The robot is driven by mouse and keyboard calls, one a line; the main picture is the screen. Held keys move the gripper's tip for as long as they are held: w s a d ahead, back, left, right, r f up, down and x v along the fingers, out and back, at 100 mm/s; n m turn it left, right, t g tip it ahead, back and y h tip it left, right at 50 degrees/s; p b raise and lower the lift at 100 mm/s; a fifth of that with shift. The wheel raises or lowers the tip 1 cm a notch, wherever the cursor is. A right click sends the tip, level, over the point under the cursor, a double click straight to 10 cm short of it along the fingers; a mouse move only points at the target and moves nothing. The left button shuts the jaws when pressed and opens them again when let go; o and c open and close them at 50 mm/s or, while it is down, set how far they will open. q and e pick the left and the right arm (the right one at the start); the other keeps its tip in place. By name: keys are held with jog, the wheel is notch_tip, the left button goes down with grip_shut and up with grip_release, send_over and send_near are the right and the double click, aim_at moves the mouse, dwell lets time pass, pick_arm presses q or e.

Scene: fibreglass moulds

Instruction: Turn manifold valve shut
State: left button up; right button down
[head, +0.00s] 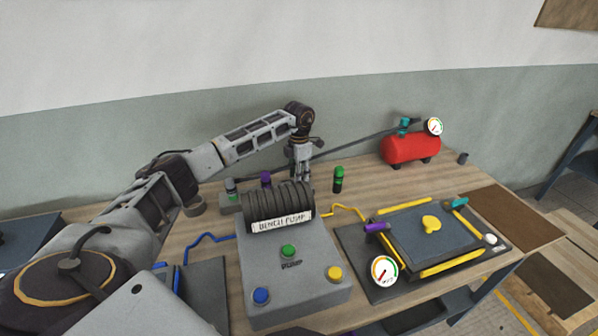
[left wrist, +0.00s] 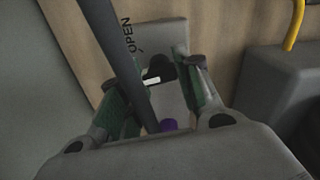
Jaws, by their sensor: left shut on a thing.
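The manifold valve shows in the left wrist view as a grey plate (left wrist: 160,35) marked OPEN, with a black knob (left wrist: 162,69) that has a white stripe. My left gripper (left wrist: 153,76) has its green-padded fingers on either side of the knob and is shut on it. In the head view my left gripper (head: 303,176) points down behind the grey bench pump (head: 295,262). The pump's ribbed black top hides the valve there. A dark hose (left wrist: 115,50) crosses in front of the left finger in the wrist view and hides part of the plate. My right gripper is not in view.
A red compressor (head: 408,148) with a gauge stands at the back right. A mould frame (head: 425,232) with yellow strips lies at right. Bare wood (head: 375,185) is free behind it.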

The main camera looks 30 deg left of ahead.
pick_arm(q)
jog(key=n+p, duration=0.2)
jog(key=n, duration=0.3)
jog(key=shift+r, duration=0.1)
jog(key=shift+n, duration=1.1)
jog(key=o, duration=1)
jog(key=shift+r, duration=0.65)
notch_tip(320, 180, up, 10)
jog(key=shift+r, duration=0.25)
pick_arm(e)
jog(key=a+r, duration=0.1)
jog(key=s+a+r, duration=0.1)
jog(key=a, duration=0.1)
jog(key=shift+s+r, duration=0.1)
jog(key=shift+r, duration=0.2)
